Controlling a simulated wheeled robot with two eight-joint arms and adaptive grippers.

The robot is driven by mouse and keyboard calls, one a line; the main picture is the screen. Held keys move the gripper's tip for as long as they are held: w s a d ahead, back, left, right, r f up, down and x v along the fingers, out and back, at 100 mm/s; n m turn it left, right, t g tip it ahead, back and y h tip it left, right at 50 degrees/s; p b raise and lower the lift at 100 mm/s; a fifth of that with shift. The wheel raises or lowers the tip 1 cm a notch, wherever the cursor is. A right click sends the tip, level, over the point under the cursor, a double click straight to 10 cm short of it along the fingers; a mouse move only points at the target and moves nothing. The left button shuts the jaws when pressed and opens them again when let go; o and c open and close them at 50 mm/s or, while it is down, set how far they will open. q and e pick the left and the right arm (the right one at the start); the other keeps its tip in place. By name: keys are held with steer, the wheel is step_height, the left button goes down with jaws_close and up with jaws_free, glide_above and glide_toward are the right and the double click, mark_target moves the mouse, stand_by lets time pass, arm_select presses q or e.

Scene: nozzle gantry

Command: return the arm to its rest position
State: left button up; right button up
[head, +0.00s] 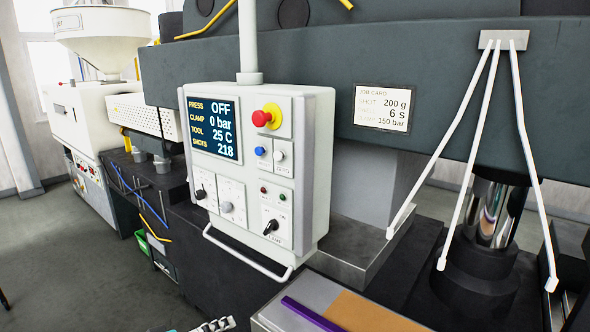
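The control panel (258,170) stands in the middle, with a screen (212,128) reading PRESS OFF, CLAMP 0 bar, TOOL 25 C and SHOTS 218. It has a red push button (262,118), a blue button (260,151), a white button (279,156) and dark and grey knobs.
A handle bar (245,257) sticks out below the panel. White rods (474,140) hang from a bracket at right, beside a shiny column (494,215). A bench top with a purple strip (312,314) is at bottom. A hopper machine (85,120) stands left; floor at lower left is clear.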

arm_select(q)
steer(key=s+f+m+g+y+b, duration=0.1)
steer(key=s+f+y+b, duration=0.3)
steer(key=f, duration=0.7)
steer(key=s+f+m+g+y+b, duration=0.2)
steer(key=s+f+y+b, duration=0.2)
steer(key=s+f+b, duration=0.4)
step_height(320, 180, down, 3)
steer(key=shift+s+r+m+y+b, duration=0.15)
steer(key=shift+s+m+y+b, duration=0.15)
steer(key=shift+s+y+b, duration=0.1)
steer(key=shift+d, duration=0.1)
